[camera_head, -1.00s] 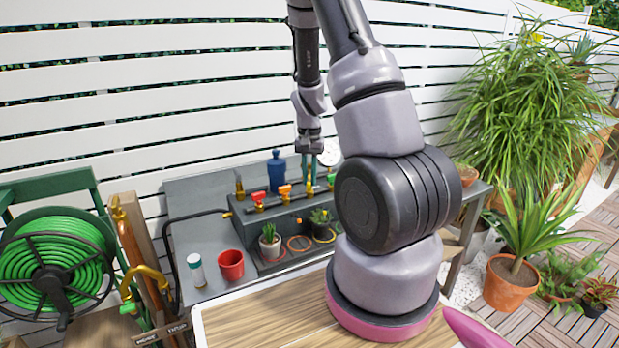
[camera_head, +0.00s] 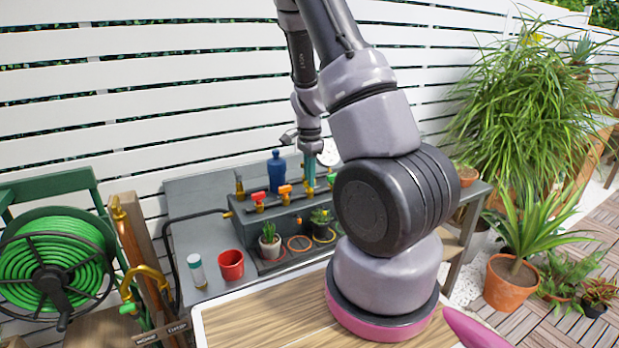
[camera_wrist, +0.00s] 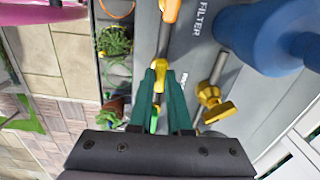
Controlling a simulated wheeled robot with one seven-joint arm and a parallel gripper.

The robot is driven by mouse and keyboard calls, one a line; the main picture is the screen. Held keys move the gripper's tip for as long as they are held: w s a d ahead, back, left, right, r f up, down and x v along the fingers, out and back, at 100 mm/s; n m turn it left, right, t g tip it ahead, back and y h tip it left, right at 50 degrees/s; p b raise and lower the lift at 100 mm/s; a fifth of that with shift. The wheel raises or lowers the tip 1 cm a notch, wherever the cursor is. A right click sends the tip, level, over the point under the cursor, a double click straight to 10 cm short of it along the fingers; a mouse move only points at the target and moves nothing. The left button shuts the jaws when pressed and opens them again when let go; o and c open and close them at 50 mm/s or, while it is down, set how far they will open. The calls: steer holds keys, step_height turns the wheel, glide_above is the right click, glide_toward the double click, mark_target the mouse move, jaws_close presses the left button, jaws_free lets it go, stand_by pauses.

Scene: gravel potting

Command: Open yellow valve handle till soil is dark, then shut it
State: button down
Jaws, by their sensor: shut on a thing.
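My gripper (camera_head: 309,184), with teal fingers, points down over the valve row on the raised grey bench. In the wrist view my gripper (camera_wrist: 160,70) is shut on the yellow valve handle (camera_wrist: 158,69), whose top shows between the fingertips. In the head view my fingers mostly cover this handle. Below the valves stand a potted cactus (camera_head: 270,241) at the left and a leafy plant in a dark pot (camera_head: 322,233) at the right. The soil is too small or hidden to judge whether it is dark. How far the valve is turned I cannot tell.
Red (camera_head: 259,196), orange (camera_head: 285,191) and green (camera_head: 332,178) valve handles flank the yellow one closely. A blue bottle (camera_head: 276,172) and a brass knob (camera_wrist: 216,108) are near my gripper. A red pot (camera_head: 231,265) and white jar (camera_head: 197,270) stand lower left.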

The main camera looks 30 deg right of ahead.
steer(key=shift+m, duration=0.4)
steer(key=c, duration=0.9)
jaws_free()
steer(key=shift+o, duration=0.2)
step_height(320, 180, up, 11)
